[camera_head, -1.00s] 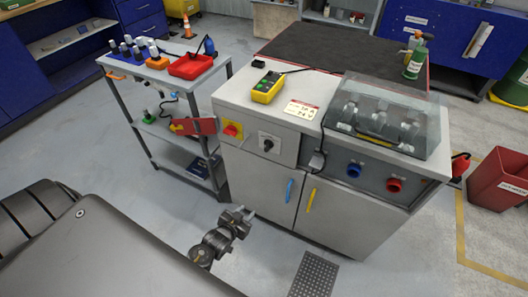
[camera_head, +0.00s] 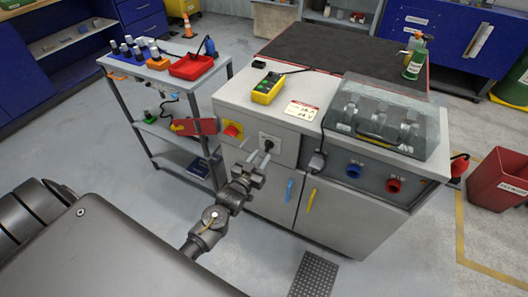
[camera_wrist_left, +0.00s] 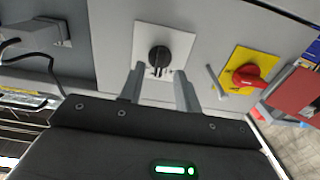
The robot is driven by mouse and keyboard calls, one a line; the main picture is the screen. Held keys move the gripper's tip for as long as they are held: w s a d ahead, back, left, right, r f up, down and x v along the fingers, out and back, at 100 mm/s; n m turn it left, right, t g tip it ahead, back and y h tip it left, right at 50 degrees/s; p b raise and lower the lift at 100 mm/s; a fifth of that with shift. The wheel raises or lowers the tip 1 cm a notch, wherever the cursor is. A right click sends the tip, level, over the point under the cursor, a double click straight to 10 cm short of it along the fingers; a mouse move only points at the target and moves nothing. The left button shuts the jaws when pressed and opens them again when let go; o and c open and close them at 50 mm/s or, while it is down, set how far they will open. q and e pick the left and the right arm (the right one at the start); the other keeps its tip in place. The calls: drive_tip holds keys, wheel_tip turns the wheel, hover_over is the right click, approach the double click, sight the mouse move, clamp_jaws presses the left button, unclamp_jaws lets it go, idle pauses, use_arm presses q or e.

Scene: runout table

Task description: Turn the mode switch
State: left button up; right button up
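The mode switch is a black knob on a white square plate on the grey cabinet front. In the wrist view the knob (camera_wrist_left: 159,57) sits a little ahead of and between my fingertips, apart from them as far as I can tell. In the head view the switch (camera_head: 269,141) shows just above my left gripper (camera_head: 255,160). My left gripper is open and empty, its two fingers (camera_wrist_left: 159,78) pointing at the plate. My right gripper is not in view.
A red rotary switch on a yellow plate (camera_wrist_left: 246,71) is to the right of the knob in the wrist view. Blue (camera_head: 289,190) and yellow (camera_head: 310,201) door handles are below. A clear cover (camera_head: 385,118) stands on the cabinet top. A tool cart (camera_head: 150,98) stands left.

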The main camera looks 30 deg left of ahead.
sight(266, 149)
use_arm(q)
drive_tip(key=shift+w, duration=1.7)
clamp_jaws()
